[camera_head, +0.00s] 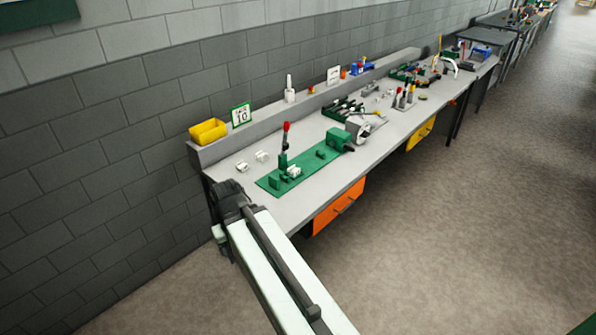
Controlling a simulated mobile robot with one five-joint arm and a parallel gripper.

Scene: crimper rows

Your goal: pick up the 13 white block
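Small white blocks lie on the near end of the grey workbench (300,208). One white block (242,167) is near the left edge, and another white block (261,156) is just right of it. A third white piece (294,172) sits on the green base plate (310,162). No number 13 is readable on any of them. My gripper (229,194) is dark and at the bench's near left corner, below and left of the blocks in the picture and apart from them. Its fingers are too small and dark to tell open from shut.
A lever press with a red knob (286,127) stands on the green plate. A yellow bin (208,131) and a sign reading 10 (241,115) are on the back ledge. An orange drawer (339,205) is under the front edge. The floor (450,230) at right is clear.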

